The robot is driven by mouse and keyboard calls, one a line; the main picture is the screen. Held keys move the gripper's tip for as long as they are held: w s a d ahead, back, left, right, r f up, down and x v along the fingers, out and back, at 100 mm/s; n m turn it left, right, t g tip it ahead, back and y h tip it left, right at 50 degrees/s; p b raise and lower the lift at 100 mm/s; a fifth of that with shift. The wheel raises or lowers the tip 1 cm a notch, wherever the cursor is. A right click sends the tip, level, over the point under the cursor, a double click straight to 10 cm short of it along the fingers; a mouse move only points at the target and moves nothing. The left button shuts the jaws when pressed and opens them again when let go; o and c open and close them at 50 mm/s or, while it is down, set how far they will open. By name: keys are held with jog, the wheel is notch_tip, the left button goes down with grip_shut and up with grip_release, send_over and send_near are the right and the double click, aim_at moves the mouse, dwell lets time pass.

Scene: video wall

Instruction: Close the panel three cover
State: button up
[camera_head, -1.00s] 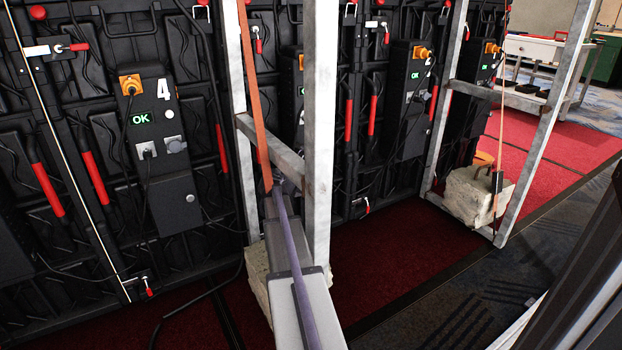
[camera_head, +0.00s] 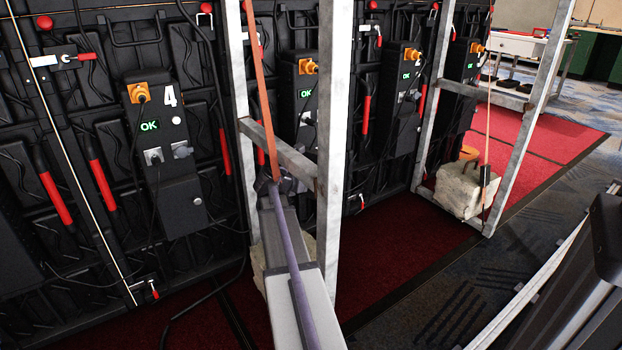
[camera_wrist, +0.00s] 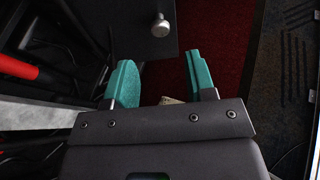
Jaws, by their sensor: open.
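Panel three appears to be the black box (camera_head: 303,95) right of panel four in the head view, with an orange plug and a green lit display. Metal frame posts hide part of it, and its lower cover cannot be made out there. In the wrist view a flat dark cover with a silver knob (camera_wrist: 160,27) is at the top, just beyond my fingertips; I cannot tell for certain that it is panel three's. My gripper (camera_wrist: 159,65), with teal fingertips, is open and empty, apart from the knob.
A grey metal frame (camera_head: 333,120) stands close around my arm. A stone weight block (camera_head: 468,190) sits at the right frame's foot. Red-handled levers and cables line the wall. Red carpet is open at right.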

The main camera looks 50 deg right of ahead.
jog(key=b+x, duration=0.2)
jog(key=x, duration=0.4)
jog(key=shift+d, duration=0.35)
jog(key=shift+f, duration=0.1)
grip_shut()
